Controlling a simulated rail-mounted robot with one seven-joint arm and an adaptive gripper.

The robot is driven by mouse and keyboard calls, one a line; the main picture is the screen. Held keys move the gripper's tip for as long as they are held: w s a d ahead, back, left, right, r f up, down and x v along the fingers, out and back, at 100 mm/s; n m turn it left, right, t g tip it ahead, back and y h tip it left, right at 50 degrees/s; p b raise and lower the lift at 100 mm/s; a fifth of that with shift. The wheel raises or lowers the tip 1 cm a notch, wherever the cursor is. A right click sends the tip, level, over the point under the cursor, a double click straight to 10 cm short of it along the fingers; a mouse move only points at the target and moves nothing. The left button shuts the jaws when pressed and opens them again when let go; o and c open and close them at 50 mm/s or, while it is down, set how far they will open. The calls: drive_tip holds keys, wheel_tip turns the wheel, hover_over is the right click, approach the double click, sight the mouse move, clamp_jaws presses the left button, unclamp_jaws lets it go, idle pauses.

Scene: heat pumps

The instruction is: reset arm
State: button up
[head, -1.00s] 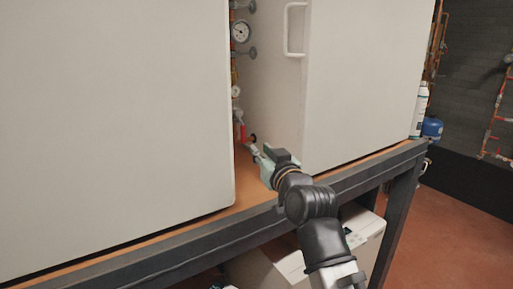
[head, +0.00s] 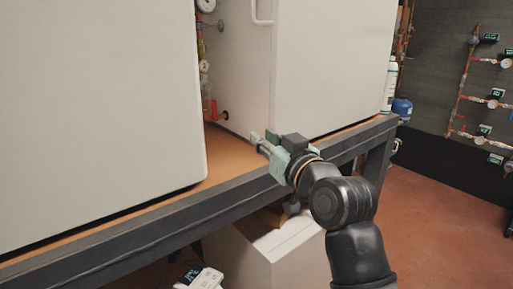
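My gripper (head: 262,141) is at the end of my black arm, near the middle of the head view. It is in front of the gap between two large white cabinets, near the front edge of the bench (head: 232,208). The fingers point up and left toward the gap and look empty. The fingertips are small and seen at an angle, so how far apart they are is hard to judge.
The left cabinet (head: 95,110) and right cabinet (head: 335,70) stand on the bench. A pressure gauge (head: 206,5) and a red valve (head: 211,110) show in the gap. A white box (head: 265,250) is below the bench. Open floor (head: 430,215) lies to the right.

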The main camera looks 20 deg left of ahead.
drive_tip(key=shift+s+d, duration=0.2)
drive_tip(key=shift+d, duration=0.1)
